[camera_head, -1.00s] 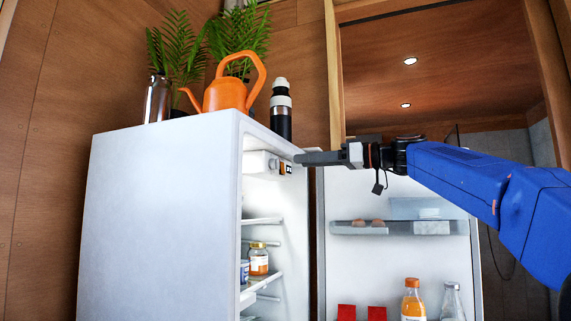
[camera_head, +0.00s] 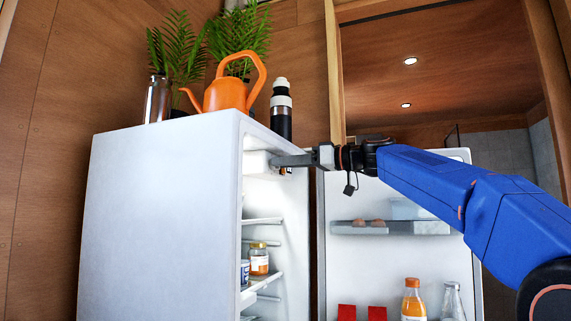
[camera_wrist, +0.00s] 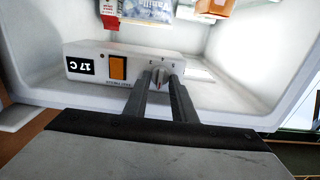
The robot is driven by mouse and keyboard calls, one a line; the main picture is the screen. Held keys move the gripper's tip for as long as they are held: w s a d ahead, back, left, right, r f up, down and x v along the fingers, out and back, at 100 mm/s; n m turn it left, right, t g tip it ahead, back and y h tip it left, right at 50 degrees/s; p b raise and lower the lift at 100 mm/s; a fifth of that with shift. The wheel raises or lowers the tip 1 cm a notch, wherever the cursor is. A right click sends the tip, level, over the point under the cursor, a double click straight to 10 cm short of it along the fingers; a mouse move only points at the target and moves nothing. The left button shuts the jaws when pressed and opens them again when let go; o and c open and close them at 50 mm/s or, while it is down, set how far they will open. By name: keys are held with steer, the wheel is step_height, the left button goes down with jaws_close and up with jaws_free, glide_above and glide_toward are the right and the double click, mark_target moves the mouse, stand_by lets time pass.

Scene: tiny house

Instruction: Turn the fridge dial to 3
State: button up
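The white fridge (camera_head: 165,215) stands with its door (camera_head: 400,255) open. Its control box (camera_head: 256,163) is at the top of the compartment. In the wrist view the box (camera_wrist: 90,60) appears upside down, with a small pale dial (camera_wrist: 160,74) and small marks above it that I cannot read surely. My gripper (camera_head: 275,160) reaches into the fridge at the box. In the wrist view my gripper's fingers (camera_wrist: 160,80) are apart, one on each side of the dial, with narrow gaps. Whether either finger touches the dial is unclear. The dial is hidden in the head view.
An orange switch (camera_wrist: 118,68) and a "17 C" display (camera_wrist: 80,66) sit beside the dial. An orange watering can (camera_head: 226,95), a dark bottle (camera_head: 281,110) and plants stand on the fridge. Jars (camera_head: 259,258) and door bottles (camera_head: 413,298) are below my arm.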

steer(key=shift+c, duration=1.3)
steer(key=shift+o, duration=0.2)
steer(key=m, duration=2.6)
steer(key=shift+w+f+m, duration=0.1)
steer(key=shift+f+m, duration=0.2)
steer(key=shift+f, duration=0.05)
